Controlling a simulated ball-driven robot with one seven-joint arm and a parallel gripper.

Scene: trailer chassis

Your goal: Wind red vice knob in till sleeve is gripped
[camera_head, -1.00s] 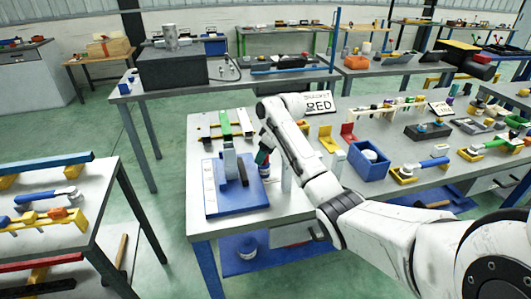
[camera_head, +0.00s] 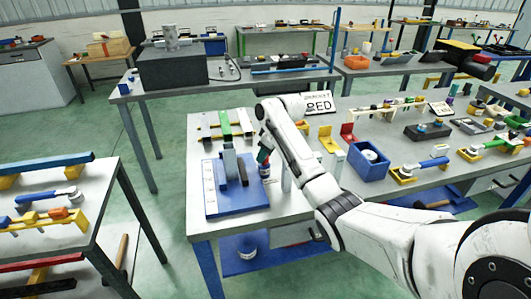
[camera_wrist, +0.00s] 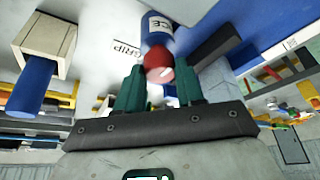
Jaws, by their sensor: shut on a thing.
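In the wrist view, the red knob (camera_wrist: 158,68) sits between the green fingers of my gripper (camera_wrist: 159,84), which are shut on it. A blue cylinder lettered "CE" (camera_wrist: 157,28) lies directly beyond the knob. In the head view, my gripper (camera_head: 264,158) points down at the right side of the vice on its blue base (camera_head: 240,201). Grey upright blocks (camera_head: 230,165) stand on that base, with a darker bar beside them. I cannot pick out the sleeve for certain, nor tell whether it is gripped.
A blue open box (camera_head: 369,163) stands to the right on the same bench. A green-and-grey fixture (camera_head: 225,124) lies behind the vice. Another bench (camera_head: 92,205) with tools stands at the left, across bare floor.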

